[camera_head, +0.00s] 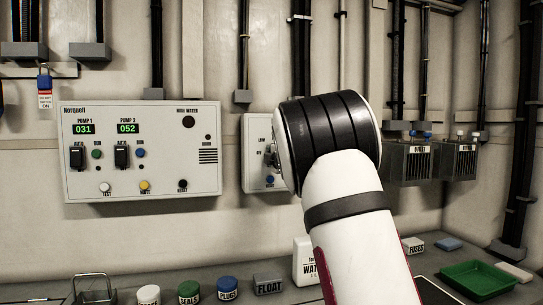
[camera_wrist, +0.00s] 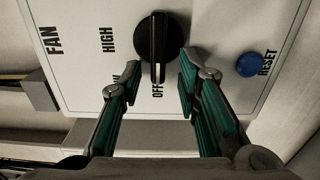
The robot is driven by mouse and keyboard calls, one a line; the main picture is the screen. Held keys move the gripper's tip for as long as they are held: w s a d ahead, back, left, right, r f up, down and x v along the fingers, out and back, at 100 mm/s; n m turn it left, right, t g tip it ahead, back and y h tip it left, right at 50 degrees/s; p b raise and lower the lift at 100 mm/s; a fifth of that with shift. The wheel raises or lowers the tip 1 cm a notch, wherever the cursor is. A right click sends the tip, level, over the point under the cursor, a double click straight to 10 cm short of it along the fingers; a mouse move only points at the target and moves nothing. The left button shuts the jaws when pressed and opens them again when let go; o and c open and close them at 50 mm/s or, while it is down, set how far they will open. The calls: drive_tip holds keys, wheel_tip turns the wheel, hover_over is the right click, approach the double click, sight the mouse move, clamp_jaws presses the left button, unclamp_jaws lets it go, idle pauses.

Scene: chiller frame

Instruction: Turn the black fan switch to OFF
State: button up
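The black fan switch (camera_wrist: 158,38) is a round knob with a raised grip bar on a pale panel (camera_wrist: 215,25) marked FAN. A pale mark at the bar's lower end faces the word OFF. HIGH stands to its left, and another label is mostly hidden by the left finger. My gripper (camera_wrist: 160,76) is open, with one green-padded finger on each side of the knob's lower end. I see a gap on both sides. In the head view the fan panel (camera_head: 254,178) is partly covered by my arm, which hides most of the knob.
A blue RESET button (camera_wrist: 249,65) sits right of the knob in the wrist view, near the right finger. The pump panel (camera_head: 142,175) is left of the fan panel. Jars, including a green SEALS jar (camera_head: 189,293), and a green tray (camera_head: 479,278) stand on the bench below.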

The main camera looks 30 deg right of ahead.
drive_tip(key=v, duration=1.2)
idle(0.3)
drive_tip(key=s+a+f+m+g+y, duration=0.2)
drive_tip(key=s+a+f+m+g, duration=0.45)
drive_tip(key=s, duration=0.95)
drive_tip(key=s+a+f+m+g+y, duration=0.1)
drive_tip(key=s+a+f+m+g, duration=0.25)
drive_tip(key=s+a+f, duration=0.9)
drive_tip(key=s+a+f+m+g+y, duration=0.25)
drive_tip(key=s+a+m+g, duration=0.3)
drive_tip(key=s, duration=1.45)
wheel_tip(320, 180, up, 25)
drive_tip(key=s+t+p, duration=0.1)
drive_tip(key=t+p, duration=0.1)
drive_tip(key=p, duration=2.2)
drive_tip(key=shift+a+r, duration=0.2)
